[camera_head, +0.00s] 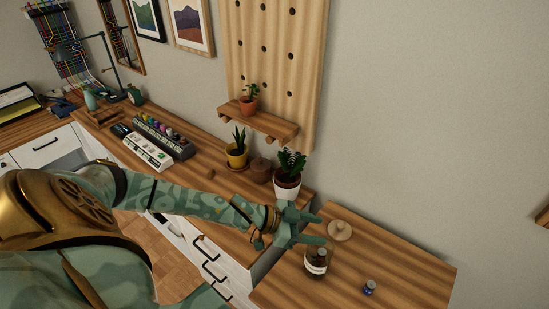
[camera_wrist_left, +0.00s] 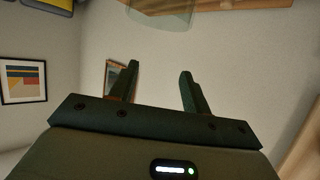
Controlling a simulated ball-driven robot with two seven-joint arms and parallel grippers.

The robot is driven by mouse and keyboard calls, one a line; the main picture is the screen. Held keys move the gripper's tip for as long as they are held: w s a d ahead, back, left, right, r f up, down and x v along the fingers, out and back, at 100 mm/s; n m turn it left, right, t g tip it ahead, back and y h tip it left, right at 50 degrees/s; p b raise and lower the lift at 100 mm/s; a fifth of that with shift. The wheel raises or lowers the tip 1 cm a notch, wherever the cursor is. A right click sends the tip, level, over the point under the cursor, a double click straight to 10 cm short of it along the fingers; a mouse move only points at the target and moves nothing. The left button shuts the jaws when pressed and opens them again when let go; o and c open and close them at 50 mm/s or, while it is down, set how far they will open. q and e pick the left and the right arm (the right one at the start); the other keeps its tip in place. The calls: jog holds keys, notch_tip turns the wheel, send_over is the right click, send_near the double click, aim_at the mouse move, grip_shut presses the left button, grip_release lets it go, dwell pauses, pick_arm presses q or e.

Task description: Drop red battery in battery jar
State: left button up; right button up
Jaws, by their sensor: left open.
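The battery jar (camera_head: 316,263) appears to be the small dark glass jar with a white label, upright on the right desk. A round wooden lid (camera_head: 339,230) with a knob lies behind it. My left gripper (camera_head: 322,229) is open, its fingers pointing right, above the desk close to the jar and lid. The left wrist view shows the open fingers (camera_wrist_left: 159,70) with nothing between them. A translucent glass shape (camera_wrist_left: 160,15) is cut by that view's top edge. I cannot make out a red battery in either view. My right gripper is not in view.
A small blue object (camera_head: 369,288) stands right of the jar. A potted plant (camera_head: 287,182) in a white pot stands just behind my left gripper. The wooden desktop (camera_head: 415,270) is bare on the right. A shelf (camera_head: 259,121) hangs on the pegboard.

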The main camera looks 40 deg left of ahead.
pick_arm(q)
jog(key=p+v, duration=0.1)
jog(key=v, duration=1.1)
jog(key=shift+a, duration=0.2)
jog(key=shift+s, duration=0.15)
